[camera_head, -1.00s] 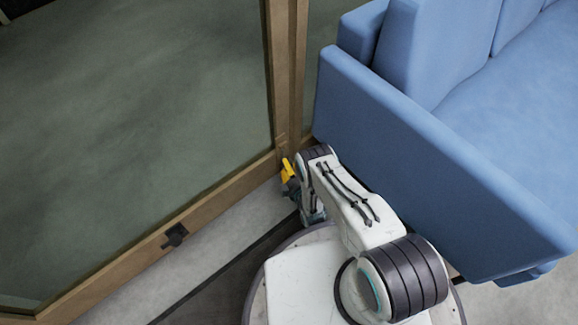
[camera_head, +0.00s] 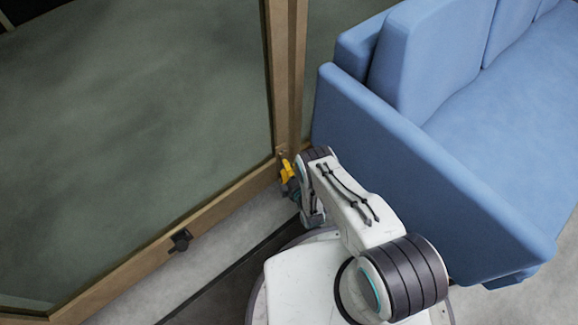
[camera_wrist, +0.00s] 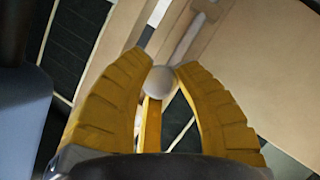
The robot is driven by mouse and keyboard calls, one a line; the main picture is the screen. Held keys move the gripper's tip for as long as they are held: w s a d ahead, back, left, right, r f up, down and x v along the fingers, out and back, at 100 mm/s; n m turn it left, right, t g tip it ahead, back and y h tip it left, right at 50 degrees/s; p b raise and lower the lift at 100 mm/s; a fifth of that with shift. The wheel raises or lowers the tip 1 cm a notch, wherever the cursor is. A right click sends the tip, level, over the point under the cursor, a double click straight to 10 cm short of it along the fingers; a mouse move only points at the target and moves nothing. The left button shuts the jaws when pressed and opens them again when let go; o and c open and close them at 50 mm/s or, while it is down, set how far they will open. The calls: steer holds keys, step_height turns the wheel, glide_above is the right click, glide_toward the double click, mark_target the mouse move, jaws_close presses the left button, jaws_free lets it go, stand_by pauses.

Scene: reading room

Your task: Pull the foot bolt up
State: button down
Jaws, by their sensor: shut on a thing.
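In the wrist view, a pale round knob (camera_wrist: 160,81), which looks like the head of the foot bolt, sits between the tips of my yellow fingers. My gripper (camera_wrist: 160,69) is shut on it. A pale rod-like part shows near the knob. In the head view, my gripper (camera_head: 287,171) is low at the corner of the wooden door frame (camera_head: 285,95). The knob is hidden there by the fingers and arm. How far the bolt is raised cannot be told.
A blue sofa (camera_head: 400,150) stands close on the right of my arm. A glass panel (camera_head: 130,110) fills the left, with a dark fitting (camera_head: 180,240) on its bottom rail (camera_head: 215,215). A strip of grey floor (camera_head: 215,252) is clear before it.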

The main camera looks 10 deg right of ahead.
steer(key=shift+a+r, duration=0.25)
steer(key=shift+r, duration=0.05)
steer(key=c, duration=1.3)
jaws_free()
steer(key=shift+a, duration=0.1)
steer(key=o, duration=0.3)
steer(key=shift+o, duration=0.3)
steer(key=shift+r, duration=5)
